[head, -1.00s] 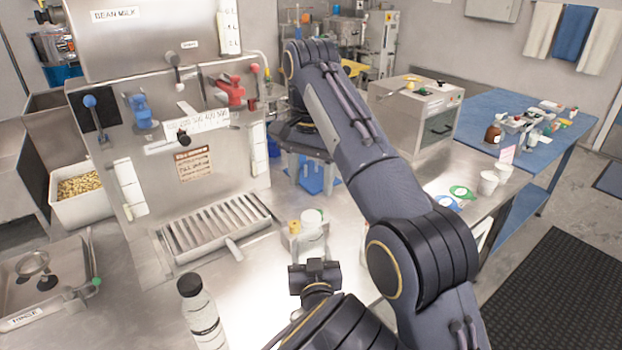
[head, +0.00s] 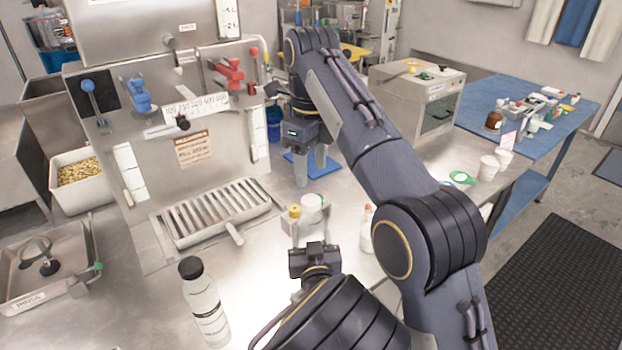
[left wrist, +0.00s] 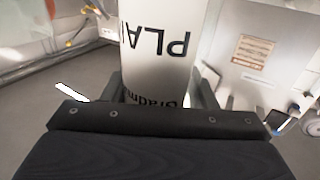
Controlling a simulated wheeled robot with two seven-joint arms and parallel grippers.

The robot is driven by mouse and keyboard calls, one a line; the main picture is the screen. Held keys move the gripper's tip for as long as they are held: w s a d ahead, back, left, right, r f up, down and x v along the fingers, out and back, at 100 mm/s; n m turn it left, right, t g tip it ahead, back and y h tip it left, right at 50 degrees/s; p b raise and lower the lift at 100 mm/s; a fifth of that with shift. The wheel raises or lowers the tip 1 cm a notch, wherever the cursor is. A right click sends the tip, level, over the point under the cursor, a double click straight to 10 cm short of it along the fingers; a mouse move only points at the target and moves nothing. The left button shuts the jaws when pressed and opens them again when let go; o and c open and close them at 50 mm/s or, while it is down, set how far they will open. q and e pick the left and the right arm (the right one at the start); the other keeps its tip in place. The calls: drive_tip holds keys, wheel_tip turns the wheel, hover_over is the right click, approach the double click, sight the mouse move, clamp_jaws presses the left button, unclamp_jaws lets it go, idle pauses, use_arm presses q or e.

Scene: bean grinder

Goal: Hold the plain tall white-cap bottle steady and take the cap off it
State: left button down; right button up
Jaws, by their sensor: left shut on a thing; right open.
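The white-cap bottle (head: 312,232) stands upright near the middle of the bench in the head view, its white cap (head: 312,203) on top. My left gripper (head: 314,246) is shut on its body from the near side. In the left wrist view, the bottle (left wrist: 158,45) fills the space between the fingers, with "PLAI" readable upside down and lower lettering partly hidden by the gripper. My right gripper (head: 311,170) is open and empty, fingers pointing down, beyond the bottle and apart from its cap.
A black-cap bottle (head: 205,300) stands at front left. Another bottle (head: 366,232) stands right of the held one, partly behind my right arm. A yellow-topped item (head: 295,211) is close beside the white cap. The steel machine with its drip grate (head: 215,217) is behind left.

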sight(311, 200)
drive_tip(key=shift+f, duration=3.6)
drive_tip(key=shift+c, duration=0.3)
